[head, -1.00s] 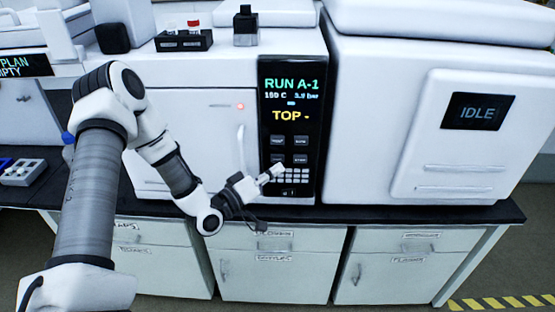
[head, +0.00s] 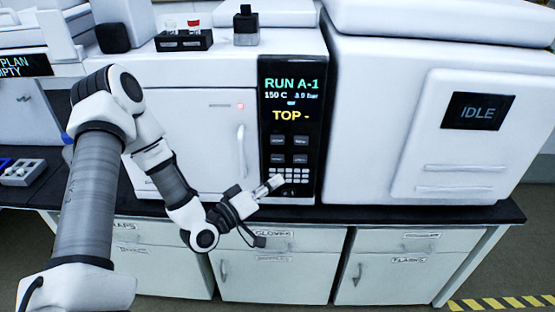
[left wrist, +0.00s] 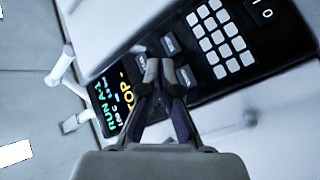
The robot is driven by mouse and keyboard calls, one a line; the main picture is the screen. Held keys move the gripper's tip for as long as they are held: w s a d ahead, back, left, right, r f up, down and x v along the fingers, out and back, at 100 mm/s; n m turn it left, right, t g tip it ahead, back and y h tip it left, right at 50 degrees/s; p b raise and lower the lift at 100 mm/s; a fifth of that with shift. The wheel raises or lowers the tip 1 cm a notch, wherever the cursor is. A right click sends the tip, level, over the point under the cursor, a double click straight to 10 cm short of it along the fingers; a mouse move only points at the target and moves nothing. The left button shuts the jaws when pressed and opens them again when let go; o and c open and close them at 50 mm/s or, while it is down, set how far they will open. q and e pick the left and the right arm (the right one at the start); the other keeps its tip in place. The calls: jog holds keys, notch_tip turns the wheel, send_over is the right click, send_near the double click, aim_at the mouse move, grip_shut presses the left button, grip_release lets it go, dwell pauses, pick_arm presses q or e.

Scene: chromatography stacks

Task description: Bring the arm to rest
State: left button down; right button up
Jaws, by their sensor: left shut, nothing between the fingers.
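My left gripper (head: 275,183) is shut and empty, in front of the lower part of the instrument's black control panel (head: 291,85), by its keypad. In the left wrist view the closed fingers (left wrist: 160,72) point at the panel, with the keypad (left wrist: 222,45) to the right of them. I cannot tell the exact gap to the panel. The panel reads "RUN A-1", "150 C" and "TOP -". My right gripper is not in view.
A white instrument (head: 470,185) with an "IDLE" screen (head: 477,112) stands at the right. A vial rack (head: 184,41) and a black block (head: 246,28) sit on top of the left instrument. The dark bench edge (head: 400,214) runs below, above white drawers.

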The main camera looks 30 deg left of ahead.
pick_arm(q)
jog(key=s+d+f+m+g, duration=0.2)
jog(key=s+d+f+g, duration=0.3)
jog(key=f, duration=0.4)
jog(key=s+d+f+m+g, duration=0.2)
jog(key=s+d+f+g, duration=0.2)
jog(key=d+f, duration=0.4)
jog(key=s+a+f+m+g+y, duration=0.1)
jog(key=s+f+g, duration=0.3)
jog(key=s, duration=0.4)
jog(key=s+a+f+m+g+y, duration=0.1)
jog(key=s+a+f+g+y, duration=0.2)
jog(key=s, duration=0.6)
notch_tip(320, 180, down, 3)
jog(key=shift+a+f+m+g, duration=0.1)
jog(key=shift+a+m+g, duration=0.35)
jog(key=shift+g, duration=0.75)
